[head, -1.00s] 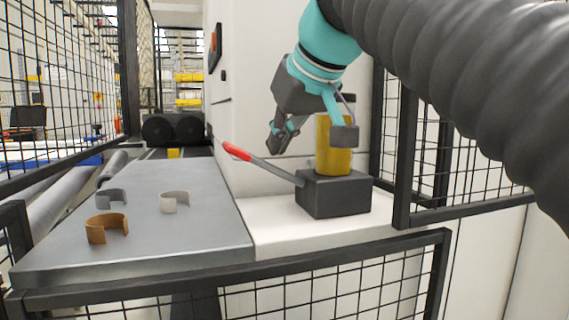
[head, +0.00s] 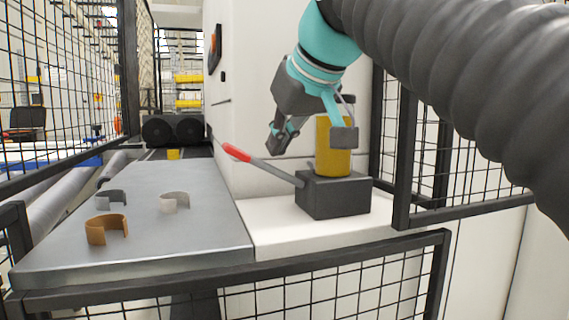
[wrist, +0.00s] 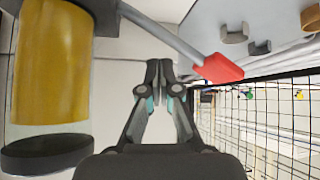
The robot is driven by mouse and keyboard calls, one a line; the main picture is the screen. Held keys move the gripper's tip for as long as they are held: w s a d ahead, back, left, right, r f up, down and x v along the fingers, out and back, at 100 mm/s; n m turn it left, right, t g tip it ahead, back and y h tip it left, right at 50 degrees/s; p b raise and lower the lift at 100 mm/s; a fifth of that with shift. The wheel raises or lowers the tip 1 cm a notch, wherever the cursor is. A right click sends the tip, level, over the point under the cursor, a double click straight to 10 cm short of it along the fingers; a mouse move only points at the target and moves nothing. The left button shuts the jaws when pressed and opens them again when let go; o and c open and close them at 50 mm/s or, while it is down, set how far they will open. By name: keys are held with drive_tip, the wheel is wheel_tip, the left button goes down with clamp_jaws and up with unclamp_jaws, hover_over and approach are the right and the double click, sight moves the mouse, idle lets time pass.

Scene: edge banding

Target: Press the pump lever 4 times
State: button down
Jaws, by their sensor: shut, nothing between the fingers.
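The pump has a dark grey block base (head: 334,194) with a yellow cylinder (head: 334,148) standing on it. Its grey lever with a red grip (head: 237,152) slants up to the left from the base. My gripper (head: 274,149) is just right of the red grip in the head view, at about the same height. In the wrist view its fingers (wrist: 159,66) are together with nothing between them. There the red grip (wrist: 222,68) lies to the right of the fingertips, apart in the picture, and the yellow cylinder (wrist: 52,65) is at the left.
A grey metal table (head: 160,235) on the left holds an orange-brown ring piece (head: 107,230), a pale one (head: 175,202) and a grey one (head: 111,198). A white ledge (head: 300,236) lies under the pump. Black mesh fencing (head: 340,275) bounds the front and right.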

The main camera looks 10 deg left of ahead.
sight(265, 168)
drive_tip(key=shift+f, duration=0.1)
drive_tip(key=shift+s+a+f, duration=0.1)
drive_tip(key=shift+a+f, duration=0.1)
drive_tip(key=shift+f, duration=0.05)
drive_tip(key=shift+s+a+f+b, duration=0.15)
drive_tip(key=shift+a+f+b, duration=0.1)
drive_tip(key=shift+f+b, duration=0.3)
drive_tip(key=shift+s+a+f+b, duration=0.2)
drive_tip(key=shift+a+f+b, duration=0.15)
drive_tip(key=shift+f, duration=0.3)
drive_tip(key=shift+s+a+f+b, duration=0.2)
drive_tip(key=shift+f+b, duration=0.25)
drive_tip(key=shift+f, duration=0.15)
idle(2.5)
idle(0.5)
drive_tip(key=shift+w+d+r+p, duration=0.25)
drive_tip(key=shift+d+r+p, duration=0.1)
drive_tip(key=shift+r+p, duration=0.4)
drive_tip(key=shift+w+d+r+p, duration=0.2)
drive_tip(key=shift+d+r+p, duration=0.1)
drive_tip(key=shift+r+p, duration=0.4)
drive_tip(key=shift+w+d+r+p, duration=0.25)
drive_tip(key=shift+d+r+p, duration=0.1)
drive_tip(key=shift+r+p, duration=0.4)
